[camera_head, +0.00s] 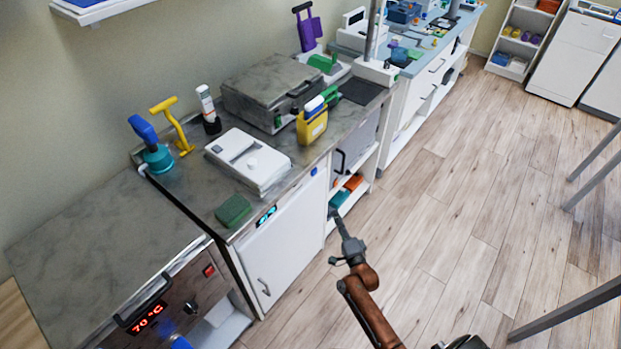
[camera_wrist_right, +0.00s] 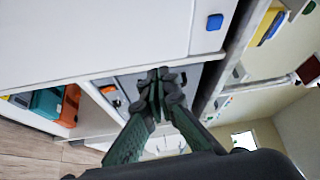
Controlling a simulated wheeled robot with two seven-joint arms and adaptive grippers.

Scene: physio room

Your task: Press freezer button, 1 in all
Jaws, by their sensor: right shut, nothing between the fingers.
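The white freezer (camera_head: 285,245) stands under the counter in the head view, with a lit blue display (camera_head: 267,215) on its top strip. Its small blue button (camera_head: 313,171) sits near the right end of that strip. In the wrist view the button (camera_wrist_right: 214,22) shows at the upper right on the white front (camera_wrist_right: 110,35). My right gripper (camera_head: 334,214) is shut and empty, in front of the shelf right of the freezer and lower than the button in the picture. In the wrist view its fingertips (camera_wrist_right: 159,76) are apart from the button. My left gripper is not in view.
A red-lit "70 °C" unit (camera_head: 150,318) stands left of the freezer. On the counter are a white device (camera_head: 247,160), a green sponge (camera_head: 233,210) and a yellow bottle (camera_head: 312,127). An open shelf (camera_head: 345,205) holds coloured boxes.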

